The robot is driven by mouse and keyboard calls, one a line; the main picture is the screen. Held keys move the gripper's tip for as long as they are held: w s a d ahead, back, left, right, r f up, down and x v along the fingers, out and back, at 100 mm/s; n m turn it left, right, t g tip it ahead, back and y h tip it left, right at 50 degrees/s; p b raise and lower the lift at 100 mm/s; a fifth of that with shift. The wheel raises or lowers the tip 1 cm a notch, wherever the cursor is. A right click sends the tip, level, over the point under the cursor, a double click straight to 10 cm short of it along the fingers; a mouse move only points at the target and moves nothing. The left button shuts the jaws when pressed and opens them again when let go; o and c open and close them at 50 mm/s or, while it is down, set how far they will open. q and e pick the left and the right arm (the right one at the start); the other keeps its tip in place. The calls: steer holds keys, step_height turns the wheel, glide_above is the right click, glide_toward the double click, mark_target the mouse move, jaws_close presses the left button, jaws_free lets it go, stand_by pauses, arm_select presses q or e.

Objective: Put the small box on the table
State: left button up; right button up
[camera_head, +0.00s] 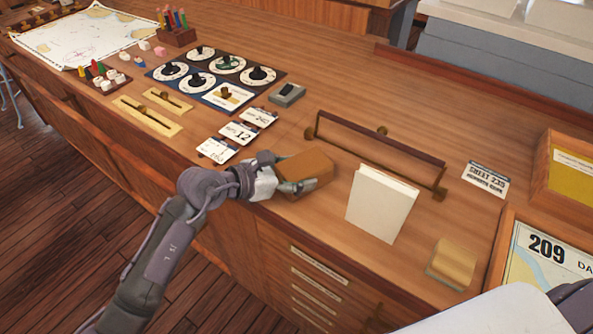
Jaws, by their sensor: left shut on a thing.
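The small box (309,170) is a brown block at the front edge of the wooden table (330,105), in the middle of the head view. My left gripper (292,186) reaches in from the left over the front edge and is shut on the box. The gripper hides part of the box's front side. I cannot tell whether the box touches the tabletop. My right gripper is not in view.
A white upright block (380,203) and a dark rail (380,140) stand right of the box. White cards (216,150) lie to its left, beside a panel of dials (215,75). A tan block (451,263) sits nearer right. Bare wood lies behind the rail.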

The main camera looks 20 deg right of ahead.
arm_select(q)
steer(key=shift+f, duration=0.15)
steer(key=o, duration=1.3)
steer(key=shift+r, duration=0.25)
steer(key=b+v, duration=0.2)
steer(key=v, duration=0.8)
steer(key=shift+s+a, duration=0.1)
steer(key=shift+a, duration=0.2)
steer(key=shift+s+a+r, duration=0.2)
steer(key=shift+a+r, duration=0.15)
steer(key=shift+a, duration=0.25)
